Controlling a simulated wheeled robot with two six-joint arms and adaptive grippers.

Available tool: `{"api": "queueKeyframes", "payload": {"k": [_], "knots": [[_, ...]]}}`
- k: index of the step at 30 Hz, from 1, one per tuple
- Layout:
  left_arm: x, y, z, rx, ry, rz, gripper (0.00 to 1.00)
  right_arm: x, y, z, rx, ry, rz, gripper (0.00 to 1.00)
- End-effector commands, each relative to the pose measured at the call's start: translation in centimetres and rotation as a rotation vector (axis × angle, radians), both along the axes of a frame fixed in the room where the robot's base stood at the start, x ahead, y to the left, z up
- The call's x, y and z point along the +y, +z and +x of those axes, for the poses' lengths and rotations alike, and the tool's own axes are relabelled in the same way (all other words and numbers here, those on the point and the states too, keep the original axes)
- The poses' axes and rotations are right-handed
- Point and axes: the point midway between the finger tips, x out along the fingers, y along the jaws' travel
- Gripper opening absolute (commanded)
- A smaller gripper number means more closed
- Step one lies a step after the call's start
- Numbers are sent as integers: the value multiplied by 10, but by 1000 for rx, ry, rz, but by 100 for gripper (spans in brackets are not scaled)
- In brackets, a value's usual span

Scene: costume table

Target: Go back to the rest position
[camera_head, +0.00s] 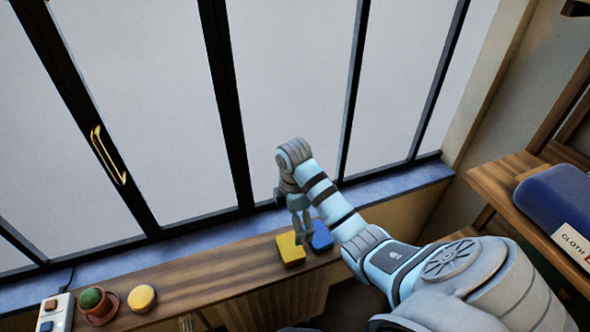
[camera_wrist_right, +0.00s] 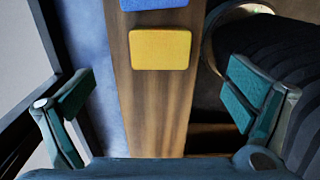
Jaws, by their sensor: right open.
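My right arm comes in from the lower right of the head view. Its gripper (camera_head: 302,225) hangs pointing down over the wooden shelf, close to a yellow block (camera_head: 290,248) and a blue block (camera_head: 321,234). In the right wrist view the gripper (camera_wrist_right: 160,108) is open, its two fingers wide apart with nothing between them. The yellow block (camera_wrist_right: 160,50) lies on the wood ahead of the fingers, and the blue block (camera_wrist_right: 153,3) is just beyond it, cut by the frame edge. My left gripper is not in view.
The wooden shelf (camera_head: 200,287) runs below a large window with dark bars. At its left are a small pot (camera_head: 98,313) with a green ball, a yellow round thing (camera_head: 142,298) and a white panel (camera_head: 55,312). At the right, a wooden rack (camera_head: 500,180) holds a blue bin (camera_head: 556,208).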

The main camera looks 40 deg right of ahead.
Motion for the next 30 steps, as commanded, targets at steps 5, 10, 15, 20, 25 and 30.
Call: {"api": "queueKeyframes", "payload": {"k": [5,10,15,20,25,30], "knots": [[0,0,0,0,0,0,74,0,-1,0,0,0,0,98],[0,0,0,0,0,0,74,0,-1,0,0,0,0,98],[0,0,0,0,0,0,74,8,-15,-12,-15,-56,-13,98],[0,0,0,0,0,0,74,36,-54,-62,-93,-306,-36,98],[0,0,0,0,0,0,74,64,-69,-122,-195,-615,-4,98],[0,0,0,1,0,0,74,82,-60,-172,-270,-889,56,98]]}}
